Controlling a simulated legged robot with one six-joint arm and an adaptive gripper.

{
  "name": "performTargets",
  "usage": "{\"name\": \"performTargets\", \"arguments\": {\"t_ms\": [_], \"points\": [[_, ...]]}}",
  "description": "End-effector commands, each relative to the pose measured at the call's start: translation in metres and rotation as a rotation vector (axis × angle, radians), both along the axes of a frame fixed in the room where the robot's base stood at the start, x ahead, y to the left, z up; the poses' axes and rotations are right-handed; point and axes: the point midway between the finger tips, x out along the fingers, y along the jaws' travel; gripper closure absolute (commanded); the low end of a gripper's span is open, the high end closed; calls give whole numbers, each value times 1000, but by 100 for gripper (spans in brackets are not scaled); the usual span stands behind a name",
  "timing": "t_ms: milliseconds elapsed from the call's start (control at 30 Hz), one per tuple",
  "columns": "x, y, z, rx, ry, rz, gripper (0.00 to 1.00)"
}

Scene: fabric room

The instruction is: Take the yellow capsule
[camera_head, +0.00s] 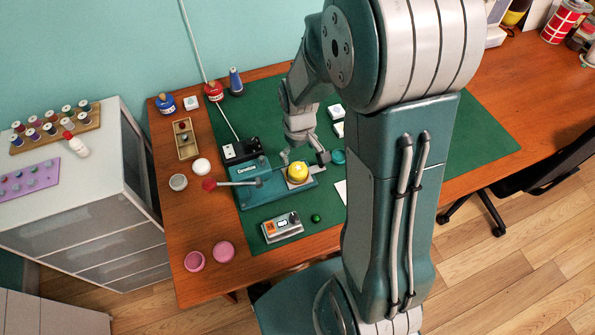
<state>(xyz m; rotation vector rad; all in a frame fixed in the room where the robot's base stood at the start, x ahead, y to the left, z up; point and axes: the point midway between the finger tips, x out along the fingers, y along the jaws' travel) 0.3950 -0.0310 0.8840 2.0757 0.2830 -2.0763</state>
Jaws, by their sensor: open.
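The yellow capsule (298,172) is a small round yellow piece. It sits on a pale round seat at the right end of a blue-green device marked "Carnelian" (252,188) on the green mat. My gripper (305,160) hangs down right above and behind the capsule. Its fingers are spread, one on the left and one on the right of the capsule. Whether a finger touches it I cannot tell. My arm hides part of the mat and table to the right.
A lever with a red knob (209,184) sticks out left of the device. Two pink jars (224,251) stand at the front left. The mat's right part is clear.

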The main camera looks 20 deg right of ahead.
Motion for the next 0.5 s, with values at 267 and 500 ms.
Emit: {"name": "performTargets", "arguments": {"t_ms": [267,500], "points": [[-1,0,-38,0,3,-1,0],[5,-1,-61,0,4,-1,0]]}}
